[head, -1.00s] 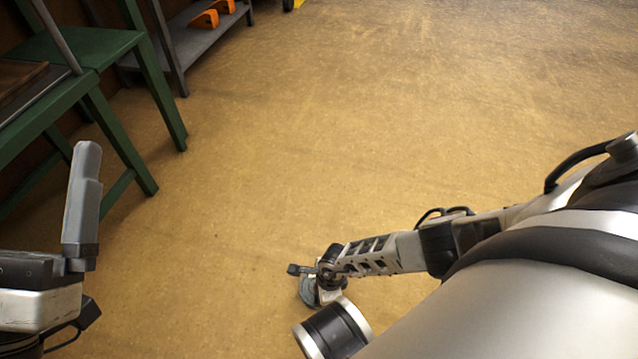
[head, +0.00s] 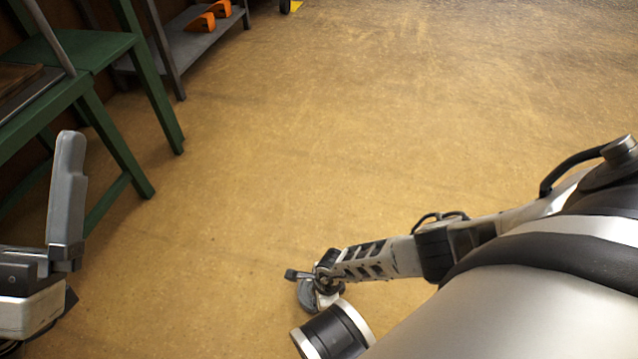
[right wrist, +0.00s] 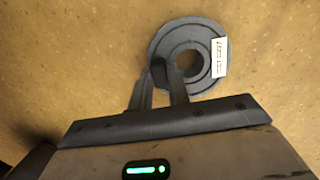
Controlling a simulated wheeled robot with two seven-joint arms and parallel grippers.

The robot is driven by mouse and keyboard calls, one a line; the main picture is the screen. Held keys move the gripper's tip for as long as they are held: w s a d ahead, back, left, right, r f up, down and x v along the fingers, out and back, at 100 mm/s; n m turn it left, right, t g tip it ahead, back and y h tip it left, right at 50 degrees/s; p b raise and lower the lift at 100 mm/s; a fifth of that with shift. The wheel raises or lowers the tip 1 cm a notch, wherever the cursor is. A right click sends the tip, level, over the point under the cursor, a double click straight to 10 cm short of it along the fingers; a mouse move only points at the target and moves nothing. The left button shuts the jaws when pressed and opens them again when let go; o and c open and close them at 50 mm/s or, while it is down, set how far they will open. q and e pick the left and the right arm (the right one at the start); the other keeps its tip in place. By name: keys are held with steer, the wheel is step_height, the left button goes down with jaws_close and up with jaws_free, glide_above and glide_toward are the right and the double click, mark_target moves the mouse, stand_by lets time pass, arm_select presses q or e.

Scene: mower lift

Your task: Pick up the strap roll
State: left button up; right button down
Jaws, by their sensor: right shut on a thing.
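The strap roll (right wrist: 207,85) is a flat dark grey ring with a round hole and a white printed label (right wrist: 220,57). In the right wrist view my right gripper (right wrist: 166,70) is shut on the near-left part of its ring. In the head view the strap roll (head: 306,295) shows as a small grey piece, mostly hidden behind my right gripper (head: 318,283), low over the floor. I cannot tell whether it touches the floor. My left gripper (head: 66,195) is at the left edge, far from the roll, with one grey finger clearly visible.
A green table frame (head: 150,95) stands at the upper left. Behind it a grey low shelf (head: 200,42) holds orange pieces (head: 205,18). The tan floor (head: 330,130) is clear in the middle and at the back.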

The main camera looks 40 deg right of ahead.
steer(key=shift+r, duration=0.25)
step_height(320, 180, up, 3)
steer(key=p, duration=0.3)
arm_select(q)
step_height(320, 180, down, 12)
steer(key=n+g+y+p, duration=0.5)
steer(key=n+y+p, duration=0.3)
steer(key=n+y, duration=0.1)
steer(key=shift+s+a+f+g, duration=0.2)
steer(key=shift+s+a+g, duration=0.05)
steer(key=shift+s+g, duration=0.1)
arm_select(e)
steer(key=s+d+r, duration=0.7)
steer(key=d+r, duration=0.2)
steer(key=d, duration=0.3)
steer(key=shift+s+r, duration=0.15)
steer(key=shift+r, duration=0.1)
